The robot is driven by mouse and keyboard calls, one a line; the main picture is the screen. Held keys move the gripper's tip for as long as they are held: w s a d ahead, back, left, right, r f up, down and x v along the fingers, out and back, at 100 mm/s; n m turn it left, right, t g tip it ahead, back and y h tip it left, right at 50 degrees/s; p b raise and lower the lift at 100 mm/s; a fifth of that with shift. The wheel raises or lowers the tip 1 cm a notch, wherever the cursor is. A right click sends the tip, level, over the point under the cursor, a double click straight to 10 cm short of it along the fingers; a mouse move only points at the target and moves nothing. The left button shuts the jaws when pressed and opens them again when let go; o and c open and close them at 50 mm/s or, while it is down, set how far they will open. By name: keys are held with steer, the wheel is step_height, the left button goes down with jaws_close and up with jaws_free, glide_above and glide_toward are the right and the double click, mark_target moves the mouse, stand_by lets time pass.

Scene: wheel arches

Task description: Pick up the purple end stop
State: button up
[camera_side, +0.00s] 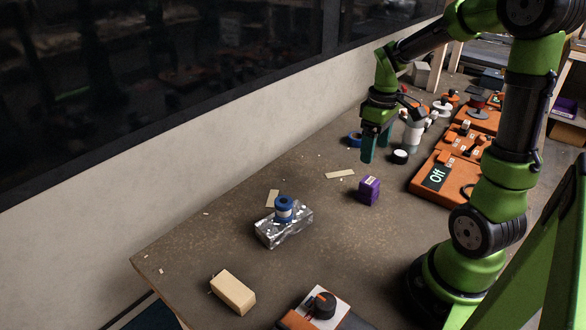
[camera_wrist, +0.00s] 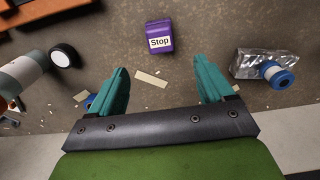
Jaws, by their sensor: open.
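The purple end stop (camera_side: 369,190) is a small block standing on the brown table near the middle of the side view. In the wrist view the end stop (camera_wrist: 159,37) shows a white label reading "Stop" and lies beyond the fingertips, roughly between their lines. My gripper (camera_side: 374,147) has teal fingers pointing down. It hangs above the table, a little behind and above the end stop, apart from it. In the wrist view the two fingers of my gripper (camera_wrist: 162,78) are spread wide with nothing between them.
A silvery block (camera_side: 284,228) with a blue-and-white roll (camera_side: 284,207) stands front left. A wooden block (camera_side: 233,292) lies nearer. A black-and-white round piece (camera_side: 400,157) and a blue ring (camera_side: 355,139) are near my gripper. Orange units (camera_side: 440,180) line the right. Small scraps litter the table.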

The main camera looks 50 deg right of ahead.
mark_target(370, 180)
step_height(370, 180, down, 12)
steer(key=shift+s+r, duration=0.15)
steer(key=c, duration=1.2)
